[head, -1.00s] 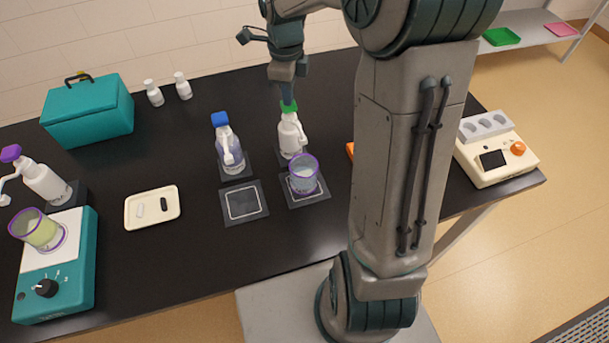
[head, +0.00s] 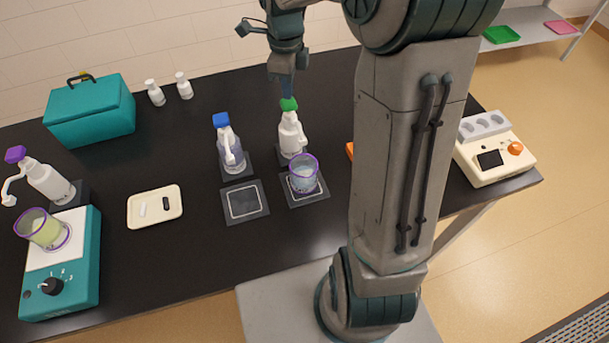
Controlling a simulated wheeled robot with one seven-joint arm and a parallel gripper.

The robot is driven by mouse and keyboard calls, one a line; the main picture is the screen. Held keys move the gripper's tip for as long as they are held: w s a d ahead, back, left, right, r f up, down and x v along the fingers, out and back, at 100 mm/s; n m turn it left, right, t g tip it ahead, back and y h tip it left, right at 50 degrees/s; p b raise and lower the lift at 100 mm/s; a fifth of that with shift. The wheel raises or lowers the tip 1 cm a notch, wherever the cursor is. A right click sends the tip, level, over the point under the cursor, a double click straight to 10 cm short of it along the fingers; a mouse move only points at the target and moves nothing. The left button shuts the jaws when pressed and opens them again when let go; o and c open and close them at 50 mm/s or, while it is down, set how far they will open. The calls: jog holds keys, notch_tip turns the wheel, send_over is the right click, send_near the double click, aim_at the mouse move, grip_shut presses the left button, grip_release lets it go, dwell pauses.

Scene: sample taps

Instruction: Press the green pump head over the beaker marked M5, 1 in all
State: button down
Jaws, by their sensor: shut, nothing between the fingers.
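The green pump head (head: 288,104) tops a white bottle (head: 291,134) near the middle of the black table. A purple-rimmed beaker (head: 303,174) with pale contents stands on a dark square pad in front of that bottle. No M5 mark is legible at this size. My gripper (head: 287,91) points down, shut and empty, with its fingertips right over the green pump head. I cannot tell whether they touch it.
A blue-capped bottle (head: 230,152) stands left, behind an empty pad (head: 244,202). Further left are a cream tray (head: 136,217), a teal stirrer (head: 86,285) with a beaker, a purple-topped bottle (head: 47,181) and a teal box (head: 90,112). A cream device (head: 500,170) is right.

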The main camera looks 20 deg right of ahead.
notch_tip(320, 180, up, 6)
jog(key=p, duration=0.4)
dwell(0.6)
jog(key=s+n+t+b, duration=0.2)
jog(key=s+n+t, duration=0.1)
jog(key=s+n, duration=1.8)
jog(key=n, duration=0.3)
jog(key=shift+r+t+b, duration=0.2)
jog(key=shift+t+b, duration=0.2)
jog(key=shift+s, duration=0.15)
dwell(0.3)
